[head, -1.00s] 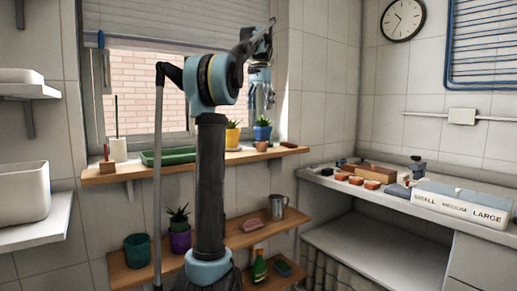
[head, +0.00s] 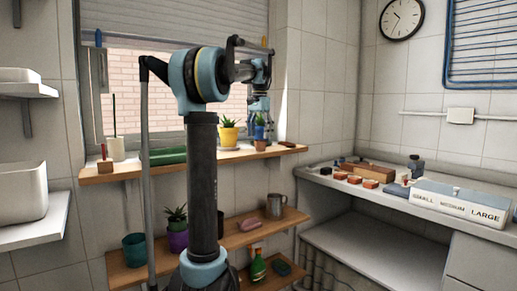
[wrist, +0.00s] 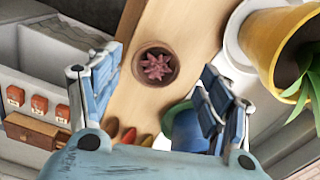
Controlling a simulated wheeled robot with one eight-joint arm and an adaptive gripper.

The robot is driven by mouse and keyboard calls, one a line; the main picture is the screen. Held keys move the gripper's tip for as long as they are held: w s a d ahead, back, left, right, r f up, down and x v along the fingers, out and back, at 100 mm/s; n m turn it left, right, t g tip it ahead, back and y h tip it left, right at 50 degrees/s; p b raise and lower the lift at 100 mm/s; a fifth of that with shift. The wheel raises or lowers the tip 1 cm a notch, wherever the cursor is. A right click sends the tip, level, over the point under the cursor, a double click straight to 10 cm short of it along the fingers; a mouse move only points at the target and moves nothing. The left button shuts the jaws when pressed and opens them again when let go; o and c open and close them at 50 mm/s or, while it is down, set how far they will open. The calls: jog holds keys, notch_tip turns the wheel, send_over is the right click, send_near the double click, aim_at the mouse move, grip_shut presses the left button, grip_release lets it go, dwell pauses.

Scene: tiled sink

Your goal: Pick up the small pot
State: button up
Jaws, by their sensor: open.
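The small pot (wrist: 170,82) is a round brown pot with a reddish rosette plant, standing upright on the wooden shelf. It also shows in the head view as a small terracotta pot (head: 260,146) at the shelf's right part. My gripper (wrist: 159,73) is open and empty, its two blue fingers on either side of the small pot in the wrist view, apart from it. In the head view my gripper (head: 265,125) hangs above the right part of the shelf, overlapping the blue pot, so its exact height over the small pot is hard to tell.
A yellow pot (wrist: 258,45) stands close by on a white saucer, and a blue pot (wrist: 185,128) is partly behind my right finger. The counter (head: 440,223) is to the right.

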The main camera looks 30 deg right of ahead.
aim_at(260, 141)
jog(key=f, duration=0.5)
jog(key=shift+s+d, duration=0.15)
jog(key=shift+d, duration=0.05)
jog(key=c, duration=1.2)
